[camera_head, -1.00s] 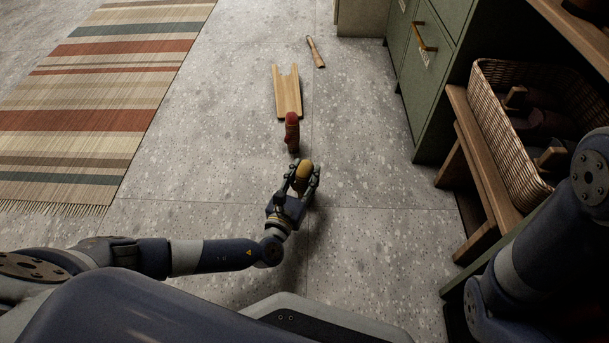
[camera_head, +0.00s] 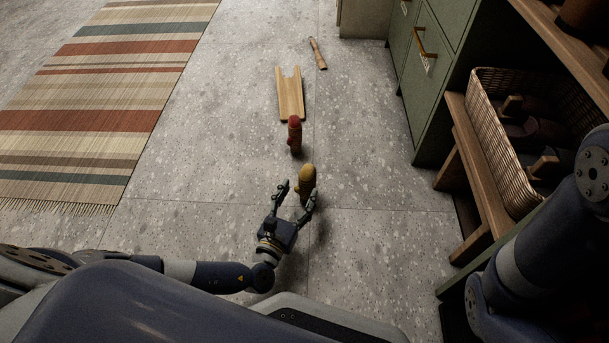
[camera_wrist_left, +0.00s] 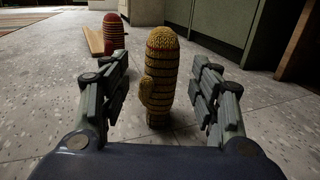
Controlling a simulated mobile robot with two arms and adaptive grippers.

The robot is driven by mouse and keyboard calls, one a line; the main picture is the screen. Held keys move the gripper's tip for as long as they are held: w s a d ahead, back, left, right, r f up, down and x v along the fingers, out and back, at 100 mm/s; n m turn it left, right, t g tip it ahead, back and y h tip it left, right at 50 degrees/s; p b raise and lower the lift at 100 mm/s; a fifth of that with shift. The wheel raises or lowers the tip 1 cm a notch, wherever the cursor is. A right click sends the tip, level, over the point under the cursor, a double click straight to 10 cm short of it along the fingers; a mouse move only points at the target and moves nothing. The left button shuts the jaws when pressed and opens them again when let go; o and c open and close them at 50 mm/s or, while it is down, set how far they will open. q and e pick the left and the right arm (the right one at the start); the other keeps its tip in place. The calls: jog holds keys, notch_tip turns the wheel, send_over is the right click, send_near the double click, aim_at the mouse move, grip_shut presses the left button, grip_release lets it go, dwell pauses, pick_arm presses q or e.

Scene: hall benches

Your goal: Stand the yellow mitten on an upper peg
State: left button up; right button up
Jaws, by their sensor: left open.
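The yellow mitten (camera_head: 307,178) stands upright on the grey floor. In the left wrist view the knitted mitten (camera_wrist_left: 162,75) shows dark stripes and its thumb on the left. My left gripper (camera_head: 296,190) is open, on the near side of the mitten. In the left wrist view, clear gaps separate its fingers from the mitten on both sides. No upper peg shows in these views. My right arm comes in at the right edge, but its gripper is out of the picture.
A red mitten (camera_head: 295,136) stands just beyond, before a notched wooden board (camera_head: 290,95). A wooden-handled tool (camera_head: 317,54) lies farther off. A wicker basket (camera_head: 503,150) sits on a wooden bench beside green drawers (camera_head: 433,75) at right. A striped rug (camera_head: 85,120) lies left. Floor between is clear.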

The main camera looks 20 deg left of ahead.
pick_arm(q)
notch_tip(320, 180, up, 8)
jog(key=s+p, duration=0.1)
jog(key=p, duration=0.4)
jog(key=shift+s+p, duration=0.15)
jog(key=shift+p, duration=0.2)
